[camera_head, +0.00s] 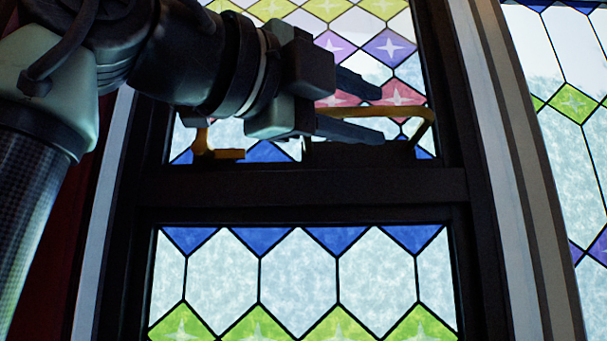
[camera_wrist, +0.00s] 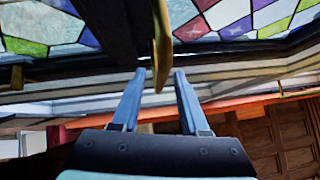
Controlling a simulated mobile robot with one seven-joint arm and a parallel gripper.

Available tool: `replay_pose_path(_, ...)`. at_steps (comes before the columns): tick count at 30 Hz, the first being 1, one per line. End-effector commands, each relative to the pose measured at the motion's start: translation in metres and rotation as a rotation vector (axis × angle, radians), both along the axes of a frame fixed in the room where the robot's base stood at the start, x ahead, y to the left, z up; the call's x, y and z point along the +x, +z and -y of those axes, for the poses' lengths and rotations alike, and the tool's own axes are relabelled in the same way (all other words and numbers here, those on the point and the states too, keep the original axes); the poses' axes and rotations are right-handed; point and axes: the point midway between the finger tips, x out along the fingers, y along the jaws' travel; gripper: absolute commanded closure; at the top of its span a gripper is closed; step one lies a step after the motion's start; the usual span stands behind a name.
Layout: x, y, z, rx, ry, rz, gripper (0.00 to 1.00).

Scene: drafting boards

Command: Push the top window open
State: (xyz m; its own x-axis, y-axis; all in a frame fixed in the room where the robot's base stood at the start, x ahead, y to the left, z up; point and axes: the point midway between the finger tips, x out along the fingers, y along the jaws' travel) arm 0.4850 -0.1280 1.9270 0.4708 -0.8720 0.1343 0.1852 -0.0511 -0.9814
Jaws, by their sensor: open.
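The top window (camera_head: 350,48) is a dark-framed stained-glass panel with yellow, purple, pink, white and blue panes. A brass handle (camera_head: 428,116) runs along its lower part, and its left end shows near the bottom left corner. My arm covers much of the handle's middle. My gripper (camera_head: 382,113) is open in front of the window's lower part, pointing right. In the wrist view, the handle (camera_wrist: 160,45) shows edge-on at the fingertips, its lower end between the two open fingers (camera_wrist: 160,76). I cannot tell whether either finger touches it.
A thick dark crossbar (camera_head: 300,187) separates the top window from a lower stained-glass panel (camera_head: 300,275). Pale frame posts stand on both sides, and another stained-glass window (camera_head: 565,130) is at the right. Brown wood panelling (camera_wrist: 285,140) shows at the lower right of the wrist view.

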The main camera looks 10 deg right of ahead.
Motion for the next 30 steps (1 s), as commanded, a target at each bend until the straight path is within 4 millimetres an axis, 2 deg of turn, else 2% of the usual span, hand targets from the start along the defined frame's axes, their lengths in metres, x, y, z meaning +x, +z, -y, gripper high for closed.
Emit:
replay_pose_path(3,0.009,0.006,0.017,0.000,-0.002,0.000,0.56)
replay_pose_path(7,0.015,0.006,0.029,-0.001,0.000,0.000,0.56)
replay_pose_path(18,0.018,0.005,0.034,0.000,0.000,0.001,0.56)
replay_pose_path(19,0.018,0.005,0.034,0.000,0.000,0.001,0.57)
replay_pose_path(26,0.018,0.005,0.034,-0.001,0.000,0.000,0.99)
replay_pose_path(30,0.018,0.005,0.034,-0.001,0.001,0.000,1.00)
